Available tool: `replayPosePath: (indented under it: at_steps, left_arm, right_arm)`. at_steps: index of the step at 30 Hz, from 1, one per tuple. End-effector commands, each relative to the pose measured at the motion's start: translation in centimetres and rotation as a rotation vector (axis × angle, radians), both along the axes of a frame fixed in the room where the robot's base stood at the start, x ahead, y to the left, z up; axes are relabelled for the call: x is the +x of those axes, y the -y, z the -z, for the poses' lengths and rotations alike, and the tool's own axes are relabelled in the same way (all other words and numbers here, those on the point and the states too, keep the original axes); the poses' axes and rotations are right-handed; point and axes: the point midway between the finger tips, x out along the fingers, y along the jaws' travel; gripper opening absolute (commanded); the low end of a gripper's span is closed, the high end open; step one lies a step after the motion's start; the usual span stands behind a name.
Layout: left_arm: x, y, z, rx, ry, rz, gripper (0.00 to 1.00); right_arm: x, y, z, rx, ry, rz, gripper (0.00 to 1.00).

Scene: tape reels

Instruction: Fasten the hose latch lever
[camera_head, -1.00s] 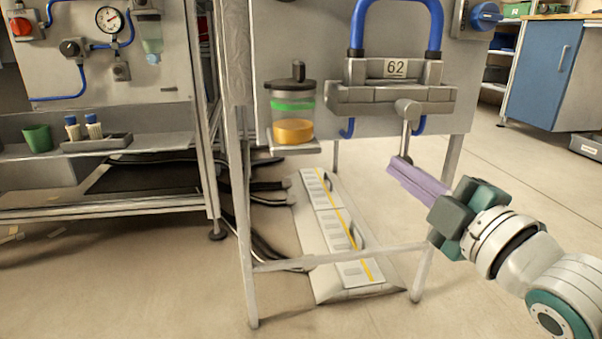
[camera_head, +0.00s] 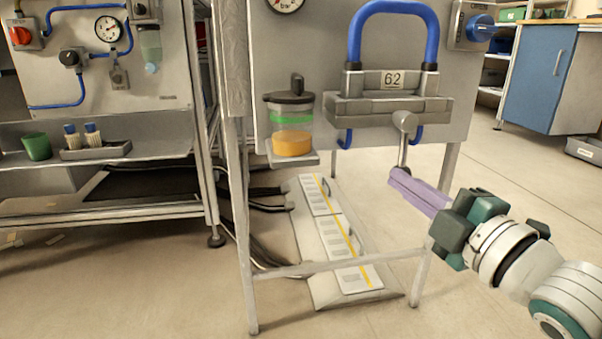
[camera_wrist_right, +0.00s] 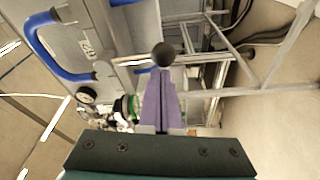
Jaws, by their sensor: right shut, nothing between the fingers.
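The hose latch is a grey block (camera_head: 385,108) labelled 62, on the panel below a blue hose loop (camera_head: 393,15). Its lever (camera_head: 404,148) hangs down from a round grey pivot at the block's right side. The lever's dark ball knob (camera_wrist_right: 163,55) shows in the right wrist view, just beyond my fingertips; in the head view it is mostly hidden behind them. My right gripper (camera_head: 394,176) has purple fingers, shut and empty, with tips at the lever's lower end. I cannot tell whether they touch the knob. In the right wrist view the gripper (camera_wrist_right: 162,80) points at the knob. My left gripper is out of view.
A jar with orange liquid (camera_head: 292,143) stands on a small shelf left of the latch. A blue knob (camera_head: 481,27) is on the panel's right. The stand's frame leg (camera_head: 421,275) is below my right gripper. Open floor lies to the right.

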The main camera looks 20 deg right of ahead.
Motion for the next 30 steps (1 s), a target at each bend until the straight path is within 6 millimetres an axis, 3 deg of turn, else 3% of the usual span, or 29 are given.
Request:
replayPosePath:
  at_steps: [11, 30]
  left_arm:
    - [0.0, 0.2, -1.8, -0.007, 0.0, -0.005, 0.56]
    - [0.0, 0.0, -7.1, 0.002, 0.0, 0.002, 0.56]
  right_arm:
    - [-0.3, 1.2, -0.3, -0.144, -0.037, 0.002, 0.0]
    - [-1.2, 5.2, -1.9, -0.72, -0.173, 0.002, 0.0]
